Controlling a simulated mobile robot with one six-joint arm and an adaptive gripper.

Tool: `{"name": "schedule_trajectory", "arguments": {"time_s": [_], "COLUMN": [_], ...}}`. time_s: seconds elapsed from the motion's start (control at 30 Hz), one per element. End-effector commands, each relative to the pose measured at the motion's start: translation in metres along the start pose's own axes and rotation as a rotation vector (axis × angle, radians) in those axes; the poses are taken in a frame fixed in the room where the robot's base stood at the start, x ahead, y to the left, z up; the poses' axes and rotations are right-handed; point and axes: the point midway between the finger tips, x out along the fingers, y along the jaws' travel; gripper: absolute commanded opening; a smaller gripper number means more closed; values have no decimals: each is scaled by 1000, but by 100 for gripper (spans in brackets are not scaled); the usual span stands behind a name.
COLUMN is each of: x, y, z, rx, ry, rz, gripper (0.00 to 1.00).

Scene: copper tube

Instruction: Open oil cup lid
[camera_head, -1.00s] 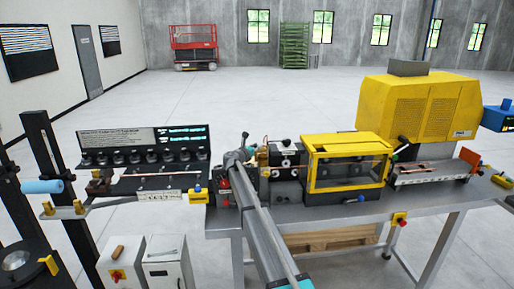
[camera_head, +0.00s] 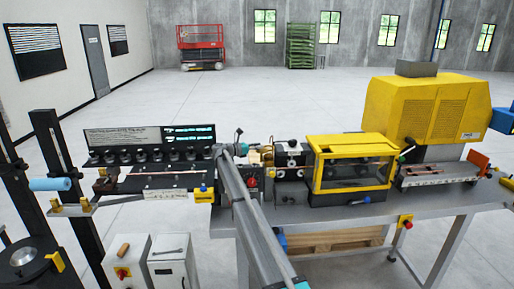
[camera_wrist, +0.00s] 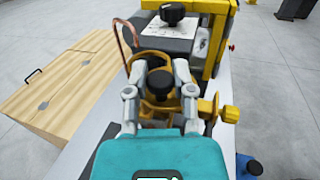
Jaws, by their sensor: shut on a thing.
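In the wrist view a black round knob (camera_wrist: 159,83), seemingly the oil cup lid, sits between the two fingers of my gripper (camera_wrist: 160,92). My gripper is shut on the knob, with one grey finger on each side. A yellow-brass ring or cup rim (camera_wrist: 155,58) shows just beyond the knob. Whether the lid is lifted off its cup I cannot tell. In the head view my arm reaches to the left end of the yellow-hooded machine (camera_head: 352,142), and the lid and fingertips are too small or hidden there.
A bent copper tube (camera_wrist: 127,40) rises left of the fingers. A brass fitting (camera_wrist: 222,112) stands close on the right. Another black knob (camera_wrist: 172,14) tops the machine beyond. The bench (camera_head: 400,205) also bears a larger yellow machine (camera_head: 430,108) at right.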

Motion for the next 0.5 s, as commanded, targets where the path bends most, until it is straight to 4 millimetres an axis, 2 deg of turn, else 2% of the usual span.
{"name": "schedule_trajectory", "arguments": {"time_s": [0.33,0.37,0.5], "x": [0,0,1], "y": [1,1,1], "z": [0,0,0], "rx": [0,0,0], "ry": [-2,-2,-1], "rz": [-2,-2,-2], "gripper": [0,34,60]}}
